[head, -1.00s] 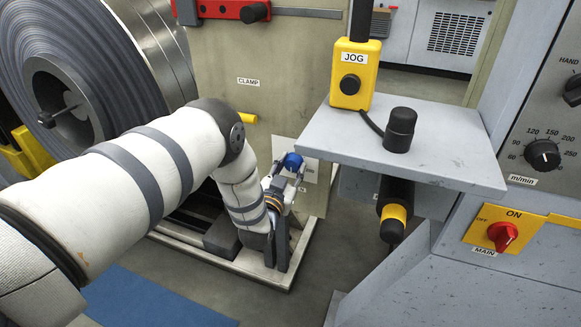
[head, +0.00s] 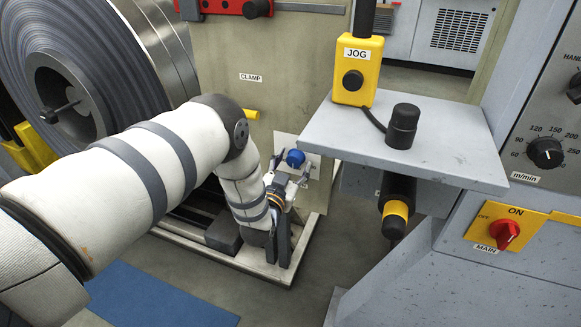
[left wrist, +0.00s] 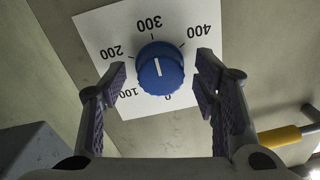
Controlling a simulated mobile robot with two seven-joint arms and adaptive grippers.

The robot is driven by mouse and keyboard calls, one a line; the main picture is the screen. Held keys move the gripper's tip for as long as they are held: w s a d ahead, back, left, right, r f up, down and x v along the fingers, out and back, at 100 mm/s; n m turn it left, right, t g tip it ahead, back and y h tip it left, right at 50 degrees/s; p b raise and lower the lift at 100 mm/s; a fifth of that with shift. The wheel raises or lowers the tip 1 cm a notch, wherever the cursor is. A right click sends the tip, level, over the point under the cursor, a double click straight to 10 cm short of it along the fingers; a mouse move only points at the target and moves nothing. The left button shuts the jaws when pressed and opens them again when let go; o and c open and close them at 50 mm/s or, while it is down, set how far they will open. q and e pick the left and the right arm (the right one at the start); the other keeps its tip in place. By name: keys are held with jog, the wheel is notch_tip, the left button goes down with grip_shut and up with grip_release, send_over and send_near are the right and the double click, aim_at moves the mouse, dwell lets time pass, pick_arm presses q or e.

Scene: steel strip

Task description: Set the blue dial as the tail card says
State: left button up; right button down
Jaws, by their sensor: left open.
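The blue dial (head: 295,158) sits on a white scale plate low on the beige clamp panel. In the left wrist view the dial (left wrist: 160,68) shows a short white line, near vertical in the picture. The plate (left wrist: 110,30) has upside-down numbers from 0 to 400, with 300 above the dial and 0 below it. I cannot tell for sure which end of the line points. My left gripper (left wrist: 163,82) is open, one finger on each side of the dial, with visible gaps; it also shows in the head view (head: 291,176). No readable tail card shows. My right gripper is out of view.
A grey shelf (head: 450,150) with a yellow JOG box (head: 357,70) and a black knob (head: 402,126) juts out right of the dial. A yellow-ended handle (head: 396,212) hangs below. The steel coil (head: 85,70) stands left. A yellow rod (left wrist: 290,135) shows lower right.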

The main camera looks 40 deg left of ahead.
pick_arm(q)
jog(key=v, duration=1.1)
jog(key=shift+s, duration=0.35)
jog(key=shift+d, duration=0.15)
jog(key=s+d+f+g+h+p, duration=0.2)
jog(key=s+d+f+g, duration=0.25)
jog(key=s, duration=0.35)
jog(key=s+d+f+g+h+p, duration=0.1)
jog(key=s+d+f+g+h, duration=0.15)
jog(key=s+f+g, duration=0.45)
jog(key=s+d+r+g+p, duration=0.1)
jog(key=s+g, duration=0.3)
jog(key=s, duration=0.9)
jog(key=s+d+r+g+p, duration=0.1)
jog(key=s+d+r+g, duration=0.1)
jog(key=s, duration=1.2)
jog(key=shift+d+r+g, duration=0.3)
jog(key=shift+d+g, duration=0.15)
jog(key=shift+g, duration=0.7)
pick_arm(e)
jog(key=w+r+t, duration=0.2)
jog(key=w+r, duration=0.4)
pick_arm(q)
jog(key=shift+h, duration=0.25)
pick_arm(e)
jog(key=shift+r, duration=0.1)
